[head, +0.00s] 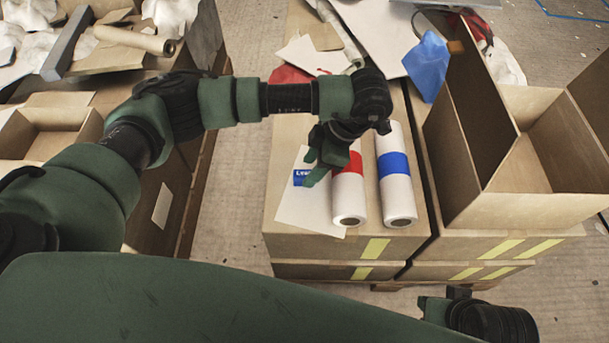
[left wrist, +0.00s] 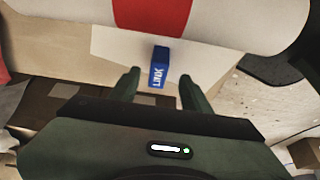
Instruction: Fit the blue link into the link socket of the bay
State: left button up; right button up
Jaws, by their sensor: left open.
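The blue link (head: 298,178), a small block with white lettering, lies on a white sheet (head: 308,210) on the cardboard box top. It also shows in the left wrist view (left wrist: 160,66), ahead of and between my left gripper's fingertips. My left gripper (head: 314,170) is open and empty, close beside the link; whether it touches the link cannot be told. In the left wrist view its fingers (left wrist: 158,82) stand apart. Part of my right gripper (head: 432,306) shows at the bottom right; its jaw state is unclear. I cannot make out the bay or its link socket.
A white roll with a red band (head: 348,200) lies right of the link. A white roll with a blue band (head: 397,195) lies beside it. An open cardboard box (head: 520,190) stands to the right. A blue crumpled cloth (head: 428,65) and loose scraps lie behind.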

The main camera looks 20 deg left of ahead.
aim_at(305, 173)
pick_arm(q)
jog(key=x, duration=0.4)
jog(key=shift+a+b, duration=0.2)
jog(key=shift+b, duration=0.1)
jog(key=shift+w, duration=0.1)
jog(key=shift+c, duration=0.4)
grip_shut()
